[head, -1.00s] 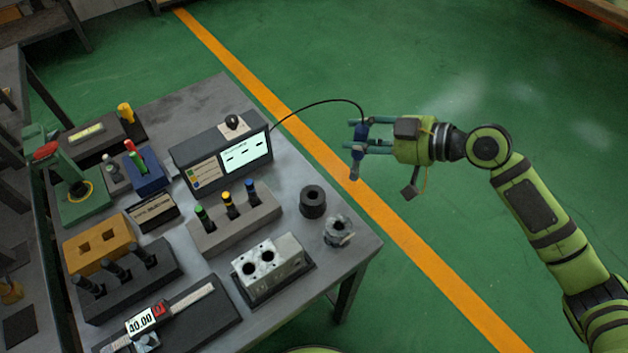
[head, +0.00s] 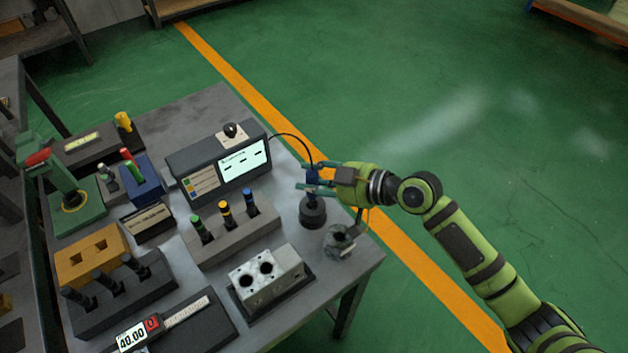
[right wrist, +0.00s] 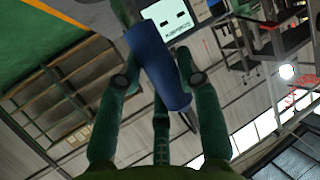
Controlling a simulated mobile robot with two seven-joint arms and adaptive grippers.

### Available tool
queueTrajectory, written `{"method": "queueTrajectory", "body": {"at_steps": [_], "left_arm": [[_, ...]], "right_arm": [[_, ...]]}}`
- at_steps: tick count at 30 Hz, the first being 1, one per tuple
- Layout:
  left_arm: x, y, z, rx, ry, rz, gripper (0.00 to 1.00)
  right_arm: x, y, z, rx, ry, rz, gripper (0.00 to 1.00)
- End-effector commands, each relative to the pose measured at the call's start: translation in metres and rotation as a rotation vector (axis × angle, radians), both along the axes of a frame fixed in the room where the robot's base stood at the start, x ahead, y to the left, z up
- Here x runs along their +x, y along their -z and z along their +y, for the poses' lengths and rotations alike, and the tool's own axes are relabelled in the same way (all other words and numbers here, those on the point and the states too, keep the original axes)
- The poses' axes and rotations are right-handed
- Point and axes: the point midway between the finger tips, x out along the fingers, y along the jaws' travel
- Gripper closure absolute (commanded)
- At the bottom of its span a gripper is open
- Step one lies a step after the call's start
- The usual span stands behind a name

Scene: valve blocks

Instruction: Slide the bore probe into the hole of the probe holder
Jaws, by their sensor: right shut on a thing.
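The bore probe (head: 313,177) has a blue body with a black cable at its top. My right gripper (head: 304,179) is shut on its blue body, and the probe is roughly upright. In the right wrist view the blue body (right wrist: 160,65) fills the space between the fingers. The probe holder (head: 313,218), a short black cylinder, stands near the table's right edge, directly below the gripper. The probe's lower end overlaps the holder's top in the head view; I cannot tell whether its tip is in the hole. My left gripper is not in view.
The probe's cable runs to a grey gauge box (head: 190,170) with a lit screen. A grey metal ring part (head: 339,242) stands close in front of the holder. A valve block (head: 262,278) and a rack of coloured plugs (head: 236,230) stand to the left.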

Motion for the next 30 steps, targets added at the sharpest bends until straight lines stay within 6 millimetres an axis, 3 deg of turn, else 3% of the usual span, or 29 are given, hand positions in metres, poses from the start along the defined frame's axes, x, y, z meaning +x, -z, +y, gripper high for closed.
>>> {"method": "queueTrajectory", "body": {"at_steps": [7, 8, 9, 22, 30], "left_arm": [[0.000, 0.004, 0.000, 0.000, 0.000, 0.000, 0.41], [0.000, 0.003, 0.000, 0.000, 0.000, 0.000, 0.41], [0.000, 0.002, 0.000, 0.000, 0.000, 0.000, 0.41], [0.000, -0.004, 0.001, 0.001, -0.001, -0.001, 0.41], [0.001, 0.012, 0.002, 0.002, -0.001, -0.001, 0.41]], "right_arm": [[0.000, 0.002, 0.000, 0.001, 0.000, -0.002, 1.00], [0.000, 0.002, 0.000, 0.000, 0.000, 0.000, 0.57], [0.000, 0.002, 0.000, 0.000, 0.000, 0.000, 0.41], [0.000, -0.005, 0.000, 0.000, 0.000, 0.000, 0.41], [-0.022, -0.017, -0.043, -0.006, 0.001, -0.002, 0.41]]}}
